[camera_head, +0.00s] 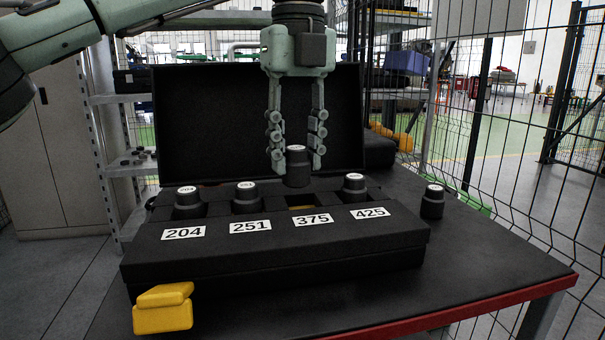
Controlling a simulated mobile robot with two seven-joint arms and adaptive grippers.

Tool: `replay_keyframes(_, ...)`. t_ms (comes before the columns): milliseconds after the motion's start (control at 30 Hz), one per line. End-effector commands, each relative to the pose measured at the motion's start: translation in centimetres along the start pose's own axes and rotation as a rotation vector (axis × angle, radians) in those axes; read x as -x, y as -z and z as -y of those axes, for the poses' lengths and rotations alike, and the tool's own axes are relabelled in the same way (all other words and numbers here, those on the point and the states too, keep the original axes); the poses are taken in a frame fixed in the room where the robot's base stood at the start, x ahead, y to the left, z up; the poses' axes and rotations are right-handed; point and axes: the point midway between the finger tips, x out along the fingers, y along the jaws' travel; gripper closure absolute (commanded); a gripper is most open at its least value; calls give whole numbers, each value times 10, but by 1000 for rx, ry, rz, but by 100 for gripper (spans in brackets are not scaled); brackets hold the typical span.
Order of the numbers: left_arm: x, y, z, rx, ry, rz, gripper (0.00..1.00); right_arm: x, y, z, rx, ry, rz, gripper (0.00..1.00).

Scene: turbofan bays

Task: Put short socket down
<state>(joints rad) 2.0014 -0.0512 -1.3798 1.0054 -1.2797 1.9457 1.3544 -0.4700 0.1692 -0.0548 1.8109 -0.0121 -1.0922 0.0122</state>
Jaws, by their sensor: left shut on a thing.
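My left gripper (297,155) comes down from above, fingers on both sides of a short black socket (298,170) with a light top, and is shut on it. The socket is upright, just above or at the open 375 slot (302,201); I cannot tell whether its base is clear of the slot. The open black case (275,245) has labels 204, 251, 375 and 425. Sockets stand in the 204 slot (188,203), the 251 slot (247,199) and the 425 slot (354,189). My right gripper is not in view.
Another black socket (432,203) stands on the table right of the case. A yellow block (163,309) sits at the case's front left. The raised lid (205,125) is behind the gripper. A wire fence (510,150) runs along the right. The table's front right (470,265) is clear.

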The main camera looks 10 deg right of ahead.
Motion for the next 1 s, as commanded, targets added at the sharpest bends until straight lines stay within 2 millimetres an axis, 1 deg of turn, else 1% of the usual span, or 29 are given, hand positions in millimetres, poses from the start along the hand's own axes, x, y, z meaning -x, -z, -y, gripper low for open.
replay_keyframes(33, -2, -3, 6, 0, 0, -1, 100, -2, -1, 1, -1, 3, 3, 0)
replay_keyframes(133, -7, -7, 12, 0, 0, 0, 100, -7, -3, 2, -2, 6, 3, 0)
replay_keyframes(233, -16, -9, 14, 0, 0, 0, 100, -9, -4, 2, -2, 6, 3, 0)
replay_keyframes(400, -41, -8, 14, 0, 0, 0, 100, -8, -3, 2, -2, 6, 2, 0)
replay_keyframes(500, -48, -8, 14, 0, 1, 0, 100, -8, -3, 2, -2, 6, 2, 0)
replay_keyframes(867, -52, -8, 14, 0, 1, 1, 100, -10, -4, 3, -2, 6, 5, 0)
replay_keyframes(1000, -56, -8, 14, 0, 1, 1, 100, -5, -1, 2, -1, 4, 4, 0)
